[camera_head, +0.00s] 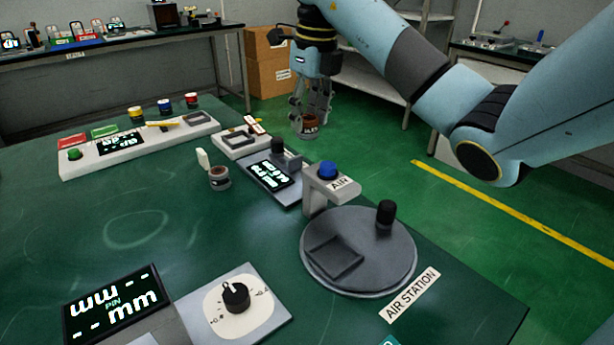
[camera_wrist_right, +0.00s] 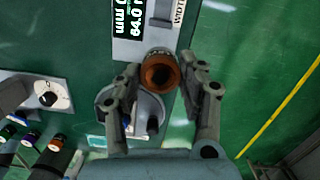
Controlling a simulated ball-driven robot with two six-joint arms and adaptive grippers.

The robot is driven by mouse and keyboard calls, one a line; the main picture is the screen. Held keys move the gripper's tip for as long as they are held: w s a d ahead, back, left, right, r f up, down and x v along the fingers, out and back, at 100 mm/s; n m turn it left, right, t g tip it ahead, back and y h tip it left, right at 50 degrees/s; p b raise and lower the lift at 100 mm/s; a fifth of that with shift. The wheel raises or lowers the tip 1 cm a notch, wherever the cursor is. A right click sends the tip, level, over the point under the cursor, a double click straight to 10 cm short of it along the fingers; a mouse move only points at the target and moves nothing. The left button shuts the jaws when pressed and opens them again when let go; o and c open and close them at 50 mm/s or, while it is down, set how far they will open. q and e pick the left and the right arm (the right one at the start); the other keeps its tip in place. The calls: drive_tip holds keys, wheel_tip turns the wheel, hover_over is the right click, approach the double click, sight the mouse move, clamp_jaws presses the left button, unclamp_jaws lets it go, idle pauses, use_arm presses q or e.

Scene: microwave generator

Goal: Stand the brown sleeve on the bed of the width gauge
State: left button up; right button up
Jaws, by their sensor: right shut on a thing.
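The brown sleeve (camera_head: 309,128) is held by my right gripper (camera_head: 312,112) in the air beyond the table's far right edge. In the right wrist view the sleeve (camera_wrist_right: 160,72) shows its round open end between the fingers of the right gripper (camera_wrist_right: 160,88). The width gauge (camera_head: 271,178) stands on the green table, to the left of and nearer than the sleeve, with a lit display and a black upright part. In the wrist view the gauge (camera_wrist_right: 144,46) lies just above the sleeve, with a "WIDTH" label. Its bed is not clearly visible. My left gripper is out of view.
The air station (camera_head: 358,285) with its round plate and blue-topped post is nearer on the right. A long tray (camera_head: 95,168) and a dial panel (camera_head: 270,318) are also there. The left middle tabletop is clear.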

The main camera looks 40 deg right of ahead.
sight(309, 136)
drive_tip(key=f+b, duration=0.2)
drive_tip(key=f, duration=0.1)
drive_tip(key=f+b, duration=0.1)
drive_tip(key=shift+s+a+f, duration=0.1)
drive_tip(key=shift+s+f, duration=0.05)
drive_tip(key=shift+s, duration=0.1)
wheel_tip(309, 136, down, 5)
drive_tip(key=shift+r, duration=0.2)
drive_tip(key=shift+w+f, duration=0.1)
drive_tip(key=shift+f, duration=0.2)
drive_tip(key=shift+f+b, duration=0.15)
drive_tip(key=shift+b, duration=0.2)
drive_tip(key=o, duration=1.2)
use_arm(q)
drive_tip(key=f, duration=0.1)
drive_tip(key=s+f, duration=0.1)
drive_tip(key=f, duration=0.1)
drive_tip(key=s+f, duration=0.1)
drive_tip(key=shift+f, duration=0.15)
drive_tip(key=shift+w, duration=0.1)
